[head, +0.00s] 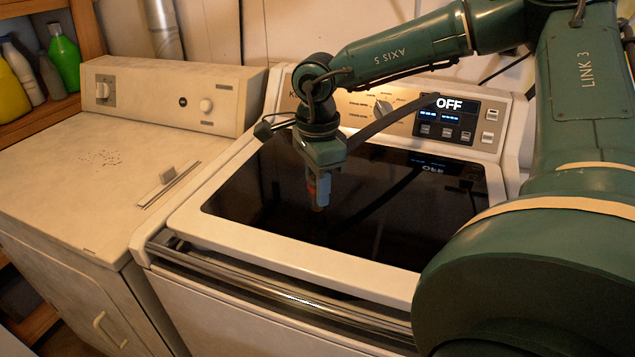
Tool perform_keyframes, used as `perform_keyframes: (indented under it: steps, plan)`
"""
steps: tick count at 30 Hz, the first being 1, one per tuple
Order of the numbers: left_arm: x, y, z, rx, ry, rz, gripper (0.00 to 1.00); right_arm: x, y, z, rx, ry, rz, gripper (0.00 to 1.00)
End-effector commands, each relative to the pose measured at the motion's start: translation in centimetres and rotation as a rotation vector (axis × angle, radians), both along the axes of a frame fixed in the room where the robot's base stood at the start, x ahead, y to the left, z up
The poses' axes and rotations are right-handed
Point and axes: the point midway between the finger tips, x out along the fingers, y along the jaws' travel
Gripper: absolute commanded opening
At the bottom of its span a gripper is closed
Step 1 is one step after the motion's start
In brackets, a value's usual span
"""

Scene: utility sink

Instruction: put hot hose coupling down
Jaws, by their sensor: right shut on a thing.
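My right gripper (319,190) points down over the dark glass lid of the washer (270,200), left of the lid's middle. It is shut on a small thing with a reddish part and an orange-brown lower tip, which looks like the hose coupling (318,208). The fingers hide most of it. I cannot tell whether its tip touches the glass or hangs just above it. My left gripper is not in view.
The washer's panel display (449,104) reads OFF. A worn white appliance (80,160) stands to the left, its top mostly clear. Bottles (64,58) stand on a wooden shelf at the far left. The glass around the gripper is bare.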

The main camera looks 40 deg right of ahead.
Motion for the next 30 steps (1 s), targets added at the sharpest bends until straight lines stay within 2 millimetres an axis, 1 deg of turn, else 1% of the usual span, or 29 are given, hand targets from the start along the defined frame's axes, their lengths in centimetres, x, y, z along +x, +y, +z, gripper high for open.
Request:
perform_keyframes:
  steps: [4,8,9,16,17,25,27,29,30]
  plan:
    - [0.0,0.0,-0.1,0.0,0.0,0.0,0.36,0.0,0.0,0.1,0.001,-0.001,0.0,0.0]
    - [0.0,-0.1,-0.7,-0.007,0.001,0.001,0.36,0.0,0.0,-0.5,-0.001,-0.002,0.0,0.0]
    - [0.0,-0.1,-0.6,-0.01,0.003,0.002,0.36,0.0,0.0,-0.3,-0.001,-0.002,0.0,0.3]
    - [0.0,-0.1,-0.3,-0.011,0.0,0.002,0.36,0.0,0.0,-0.2,0.0,-0.001,0.0,0.49]
    - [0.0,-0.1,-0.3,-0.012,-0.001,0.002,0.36,0.0,0.0,-0.2,0.0,-0.001,0.0,0.5]
    - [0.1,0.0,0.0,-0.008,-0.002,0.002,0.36,0.0,0.0,0.0,0.0,-0.001,0.0,0.5]
    - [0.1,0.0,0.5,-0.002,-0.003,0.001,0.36,0.0,0.0,0.4,0.0,0.0,0.0,0.5]
    - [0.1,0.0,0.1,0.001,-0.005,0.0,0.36,0.1,0.0,1.0,-0.001,-0.006,-0.001,0.5]
    - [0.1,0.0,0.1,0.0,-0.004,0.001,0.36,0.2,0.0,1.7,-0.002,-0.006,-0.001,0.5]
